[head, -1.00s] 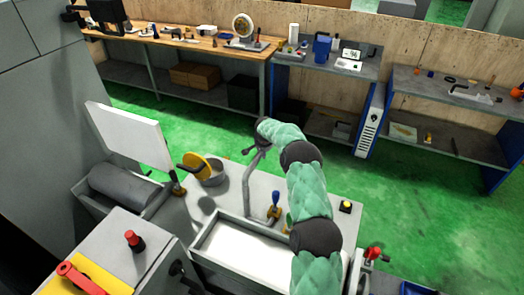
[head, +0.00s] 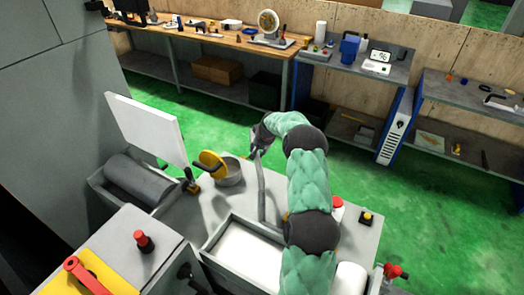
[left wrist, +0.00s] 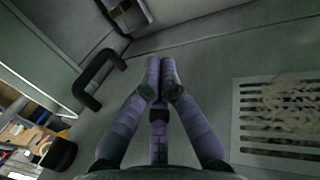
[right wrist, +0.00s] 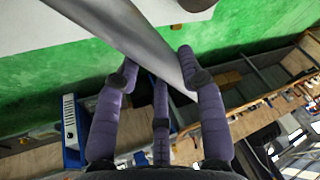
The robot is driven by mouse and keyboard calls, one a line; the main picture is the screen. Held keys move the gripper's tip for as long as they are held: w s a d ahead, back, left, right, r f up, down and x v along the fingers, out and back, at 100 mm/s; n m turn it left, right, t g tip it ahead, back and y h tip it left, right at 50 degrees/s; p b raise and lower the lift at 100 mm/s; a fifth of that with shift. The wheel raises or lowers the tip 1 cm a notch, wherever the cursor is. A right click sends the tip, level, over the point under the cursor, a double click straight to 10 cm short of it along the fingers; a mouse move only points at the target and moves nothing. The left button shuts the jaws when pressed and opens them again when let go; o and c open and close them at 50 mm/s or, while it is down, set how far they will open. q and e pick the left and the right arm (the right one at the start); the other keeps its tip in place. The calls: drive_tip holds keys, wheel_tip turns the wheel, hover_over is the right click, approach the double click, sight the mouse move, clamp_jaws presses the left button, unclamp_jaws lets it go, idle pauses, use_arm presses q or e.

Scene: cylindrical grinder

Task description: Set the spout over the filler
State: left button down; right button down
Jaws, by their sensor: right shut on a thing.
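The spout (head: 262,193) is a grey pipe rising from the machine top in the head view. The filler (head: 231,178) is a round grey opening with a yellow lid (head: 212,164) tilted up, left of the spout. My right gripper (head: 257,142) is at the pipe's upper end, partly hidden by its own wrist. In the right wrist view the pipe (right wrist: 135,38) runs diagonally between the fingers, which are shut on it. The spout's outlet is hard to make out. My left gripper (left wrist: 160,64) is shut and empty in the left wrist view, its fingertips together.
A white-floored trough (head: 243,246) lies in front of the spout. A raised white panel (head: 145,128) stands left of the filler. A yellow-and-black button box (head: 367,218) sits at right. A black handle (left wrist: 98,79) and slotted grille (left wrist: 282,120) flank my left gripper.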

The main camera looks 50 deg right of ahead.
drive_tip(key=w+a+n+y+b, duration=0.2)
drive_tip(key=w+a+n, duration=0.2)
drive_tip(key=a+n, duration=0.1)
drive_tip(key=shift+a+b, duration=0.35)
drive_tip(key=shift+a, duration=0.45)
drive_tip(key=c, duration=0.7)
unclamp_jaws()
drive_tip(key=shift+c, duration=0.2)
drive_tip(key=v, duration=1.2)
